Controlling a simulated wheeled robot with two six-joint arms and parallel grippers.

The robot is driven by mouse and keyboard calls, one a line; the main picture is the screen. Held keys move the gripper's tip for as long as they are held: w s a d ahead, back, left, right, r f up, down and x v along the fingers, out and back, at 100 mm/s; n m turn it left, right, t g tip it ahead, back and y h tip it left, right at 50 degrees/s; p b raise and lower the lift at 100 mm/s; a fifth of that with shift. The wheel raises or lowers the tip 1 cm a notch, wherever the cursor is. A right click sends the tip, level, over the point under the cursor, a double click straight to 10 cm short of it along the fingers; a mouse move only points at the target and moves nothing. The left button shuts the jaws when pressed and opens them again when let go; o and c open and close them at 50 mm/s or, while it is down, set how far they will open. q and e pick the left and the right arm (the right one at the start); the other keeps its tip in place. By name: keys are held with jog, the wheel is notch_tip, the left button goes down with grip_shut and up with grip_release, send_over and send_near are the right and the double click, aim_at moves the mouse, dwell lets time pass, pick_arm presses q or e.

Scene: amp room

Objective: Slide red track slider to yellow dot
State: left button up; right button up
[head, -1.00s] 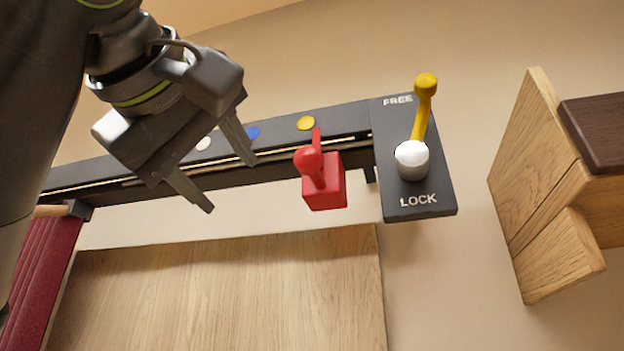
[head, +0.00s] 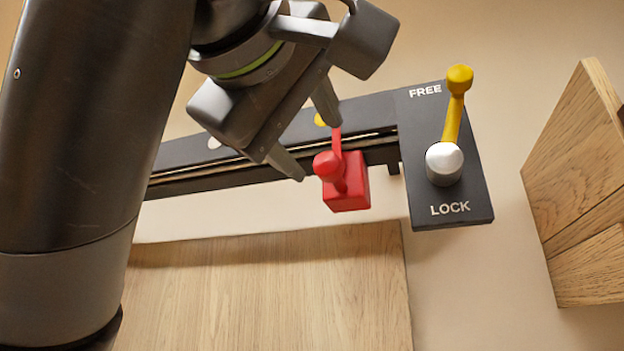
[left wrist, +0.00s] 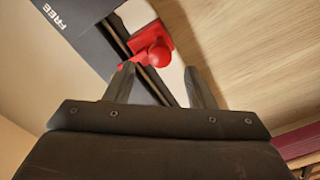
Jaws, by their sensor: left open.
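The red track slider (head: 346,190) is a red block with a round knob and a thin pointer, set on the black track near its right end. The yellow dot (head: 319,119) is on the track's upper face, just left of the pointer and partly hidden by a finger. My left gripper (head: 316,149) is open, its fingertips beside the slider's left side. In the left wrist view the slider (left wrist: 152,42) shows just beyond and between the open fingers (left wrist: 159,72); I cannot tell whether they touch it. My right gripper is not in view.
A dark panel (head: 416,150) marked FREE and LOCK ends the track at right; its yellow lever (head: 455,110) points toward FREE. A white dot (head: 214,143) lies further left on the track. A wooden panel (head: 270,285) is below; a wooden piece (head: 580,190) is at far right.

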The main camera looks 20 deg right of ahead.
aim_at(331, 175)
pick_arm(q)
jog(key=p+x, duration=0.3)
jog(key=x, duration=0.5)
jog(key=shift+w+d, duration=0.2)
jog(key=shift+w, duration=0.05)
jog(key=shift+f, duration=0.1)
grip_shut()
